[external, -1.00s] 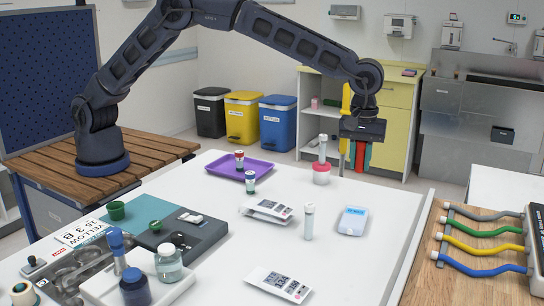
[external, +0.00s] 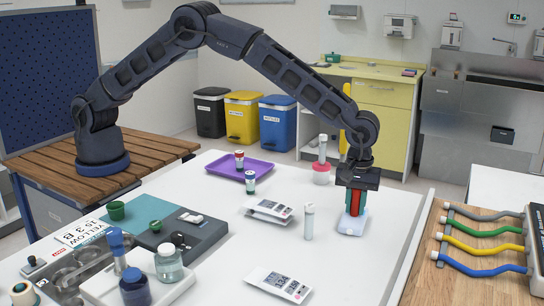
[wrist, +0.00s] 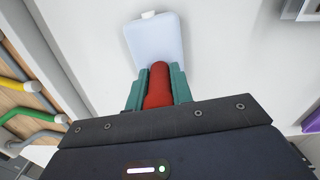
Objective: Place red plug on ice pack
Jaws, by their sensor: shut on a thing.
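My gripper (external: 355,208) is shut on the red plug (external: 354,200), with a teal finger on each side of it. In the wrist view the red plug (wrist: 158,85) shows between the fingertips (wrist: 158,78). The pale blue ice pack (external: 349,227) lies flat on the white table under my gripper. In the wrist view the ice pack (wrist: 155,40) stretches out beyond the plug's tip, and its near end is hidden behind the plug and fingers. The plug is over the ice pack; I cannot tell whether they touch.
A clear upright tube (external: 309,222) stands left of the ice pack. A capped tube on a red-and-white base (external: 321,172) stands behind. Flat printed packs (external: 278,284) and a purple tray (external: 240,175) lie further left. The table right of the ice pack is clear up to its edge.

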